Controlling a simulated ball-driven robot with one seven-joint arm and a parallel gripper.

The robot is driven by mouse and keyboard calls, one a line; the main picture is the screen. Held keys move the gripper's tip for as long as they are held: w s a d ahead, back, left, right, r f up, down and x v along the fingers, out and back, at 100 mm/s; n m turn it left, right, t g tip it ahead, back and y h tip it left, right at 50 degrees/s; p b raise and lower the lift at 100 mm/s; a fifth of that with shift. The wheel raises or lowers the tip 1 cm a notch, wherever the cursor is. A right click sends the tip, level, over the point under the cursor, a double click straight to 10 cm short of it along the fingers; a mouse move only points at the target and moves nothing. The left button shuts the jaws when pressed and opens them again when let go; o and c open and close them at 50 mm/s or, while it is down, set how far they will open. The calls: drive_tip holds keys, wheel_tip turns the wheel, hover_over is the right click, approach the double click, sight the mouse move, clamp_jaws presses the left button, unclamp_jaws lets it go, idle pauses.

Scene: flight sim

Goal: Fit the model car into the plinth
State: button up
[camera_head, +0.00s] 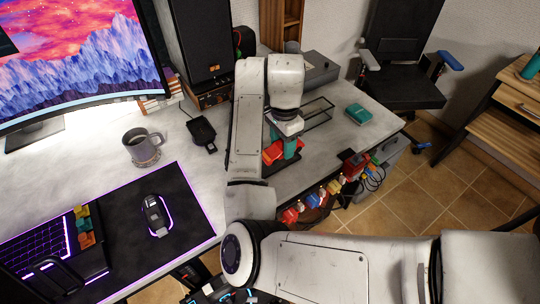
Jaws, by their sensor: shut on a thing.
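My gripper (289,148) is at the end of my arm, pointing down over the right part of the desk, with teal finger parts showing. It is shut on the red model car (271,153), which shows on both sides of the fingers. A dark flat base (262,169), which looks like the plinth, lies just below the car. My arm hides part of the base and the car's left side. I cannot tell whether the car touches the base or is seated in it.
A thin black open frame (317,112) and a teal book (358,113) lie to the right on the desk (345,137). A grey box (319,68) and a speaker (200,45) stand behind. A mug (142,147) and a mouse (156,214) are at left. Plugs and cables hang at the desk's front edge.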

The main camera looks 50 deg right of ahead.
drive_tip(key=w+f, duration=0.2)
drive_tip(key=f, duration=0.1)
drive_tip(key=w+d+f, duration=0.1)
drive_tip(key=w+f, duration=0.2)
drive_tip(key=shift+d, duration=0.2)
drive_tip(key=shift+f, duration=1.5)
drive_tip(key=shift+f, duration=0.15)
